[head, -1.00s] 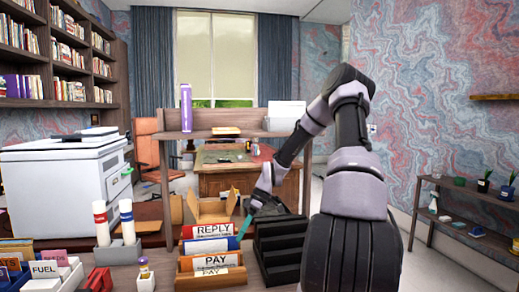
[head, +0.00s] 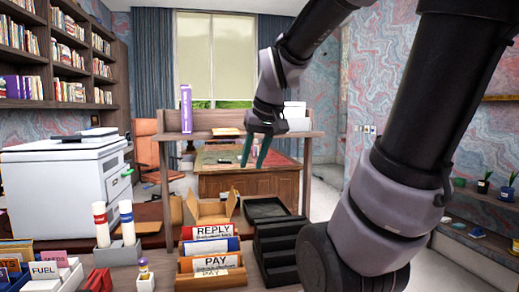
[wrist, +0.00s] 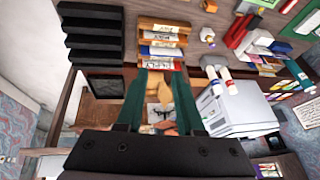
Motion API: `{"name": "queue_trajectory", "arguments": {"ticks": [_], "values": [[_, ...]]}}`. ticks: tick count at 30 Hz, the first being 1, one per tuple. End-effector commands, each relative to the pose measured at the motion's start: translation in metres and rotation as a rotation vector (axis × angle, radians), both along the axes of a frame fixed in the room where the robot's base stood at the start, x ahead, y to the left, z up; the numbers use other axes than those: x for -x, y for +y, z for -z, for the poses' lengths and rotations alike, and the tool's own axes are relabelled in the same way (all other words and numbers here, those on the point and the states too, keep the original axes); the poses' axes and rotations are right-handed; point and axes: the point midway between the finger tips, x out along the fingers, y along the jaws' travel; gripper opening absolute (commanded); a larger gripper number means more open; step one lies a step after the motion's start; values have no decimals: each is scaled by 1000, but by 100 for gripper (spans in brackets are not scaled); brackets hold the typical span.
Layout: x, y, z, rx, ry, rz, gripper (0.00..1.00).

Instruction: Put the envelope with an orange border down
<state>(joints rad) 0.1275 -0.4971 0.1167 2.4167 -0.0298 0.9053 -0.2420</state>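My gripper (head: 255,163) is raised in front of the wooden shelf, above the cardboard box and black trays. Its two green fingers stand apart, and they also show in the wrist view (wrist: 157,90) with a gap between them. I see nothing held in that gap. I cannot make out an envelope with an orange border in either view. The wooden letter sorter (head: 212,279) holds cards labelled REPLY (head: 213,231) and PAY (head: 214,262). The sorter also shows in the wrist view (wrist: 163,28). Any envelope inside the sorter or trays is not distinguishable.
A stepped black tray rack (head: 283,245) stands right of the sorter, with an open cardboard box (head: 212,210) behind. A white printer (head: 60,185), red and blue capped tubes (head: 102,225) and a file holder (head: 55,277) are at left. The air around the gripper is clear.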

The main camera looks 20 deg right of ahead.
Motion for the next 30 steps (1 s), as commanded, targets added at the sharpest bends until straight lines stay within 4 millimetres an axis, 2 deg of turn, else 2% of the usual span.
{"name": "queue_trajectory", "arguments": {"ticks": [1, 3, 9, 30], "values": [[14, 3, -11, -38, -41, 39, 37], [29, 5, -20, -91, -77, 92, 37], [53, 6, -31, -194, -127, 176, 37], [55, 6, -32, -208, -132, 188, 37]]}}
